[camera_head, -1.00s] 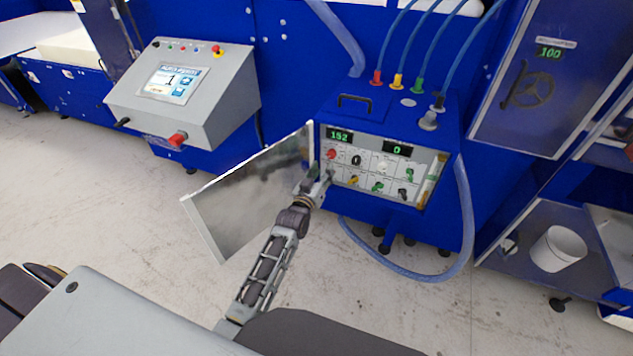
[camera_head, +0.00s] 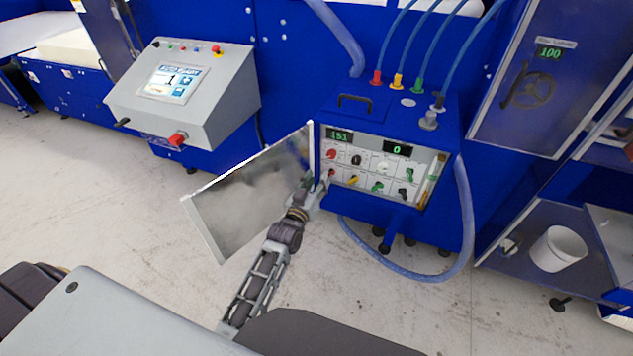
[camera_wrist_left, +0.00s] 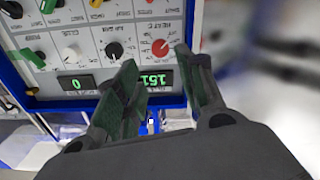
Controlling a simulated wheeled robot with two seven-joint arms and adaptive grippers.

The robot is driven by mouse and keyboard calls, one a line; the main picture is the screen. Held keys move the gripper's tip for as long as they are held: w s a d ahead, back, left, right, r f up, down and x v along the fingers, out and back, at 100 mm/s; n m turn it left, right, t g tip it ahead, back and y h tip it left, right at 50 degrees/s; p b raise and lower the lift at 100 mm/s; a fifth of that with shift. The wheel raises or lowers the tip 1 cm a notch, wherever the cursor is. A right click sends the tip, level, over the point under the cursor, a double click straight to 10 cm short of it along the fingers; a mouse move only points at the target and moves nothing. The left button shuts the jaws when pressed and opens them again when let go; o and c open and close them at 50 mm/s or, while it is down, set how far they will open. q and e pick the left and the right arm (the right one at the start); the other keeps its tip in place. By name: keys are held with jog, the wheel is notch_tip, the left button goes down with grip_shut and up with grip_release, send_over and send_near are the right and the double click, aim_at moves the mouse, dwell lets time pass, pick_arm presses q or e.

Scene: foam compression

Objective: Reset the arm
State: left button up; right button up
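My left gripper (camera_head: 314,184) is by the lower left of the control panel (camera_head: 368,169), at the edge of the open door (camera_head: 250,200). In the left wrist view, the two dark fingers with green pads (camera_wrist_left: 156,58) are apart with nothing between them. The red knob (camera_wrist_left: 160,47) shows beyond the fingertips and looks clear of them. One finger partly covers the green 151 display (camera_wrist_left: 154,79). My right gripper is not in view.
The blue control box (camera_head: 388,112) has hoses on top and a loose hose (camera_head: 467,215) at its right. A grey console (camera_head: 190,90) stands at the left. A white bucket (camera_head: 558,249) sits at the right. The floor in front is clear.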

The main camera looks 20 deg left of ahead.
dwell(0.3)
pick_arm(q)
jog(key=s+d+f+m+g, duration=0.1)
jog(key=s+f+g, duration=0.35)
jog(key=f, duration=0.95)
jog(key=s+d+f+m+g, duration=0.1)
jog(key=s+f+g, duration=0.1)
jog(key=s+f, duration=0.8)
jog(key=s+d+f+m+g, duration=0.1)
jog(key=s+f+g, duration=0.2)
jog(key=f, duration=1.4)
jog(key=s+a+f+m+g, duration=0.1)
jog(key=s+f+g, duration=0.1)
jog(key=s+f, duration=0.6)
jog(key=s+a+f+g, duration=0.1)
jog(key=s+f+g, duration=0.1)
jog(key=s+f, duration=0.6)
jog(key=s+a+f+g, duration=0.1)
jog(key=s+a, duration=0.1)
jog(key=s, duration=0.8)
jog(key=s+a+f+g, duration=0.2)
jog(key=s+a, duration=0.1)
jog(key=s, duration=0.7)
jog(key=shift+s+a+m+y, duration=0.3)
jog(key=shift+s+a+m, duration=0.05)
jog(key=shift+m, duration=0.05)
jog(key=shift+g, duration=0.25)
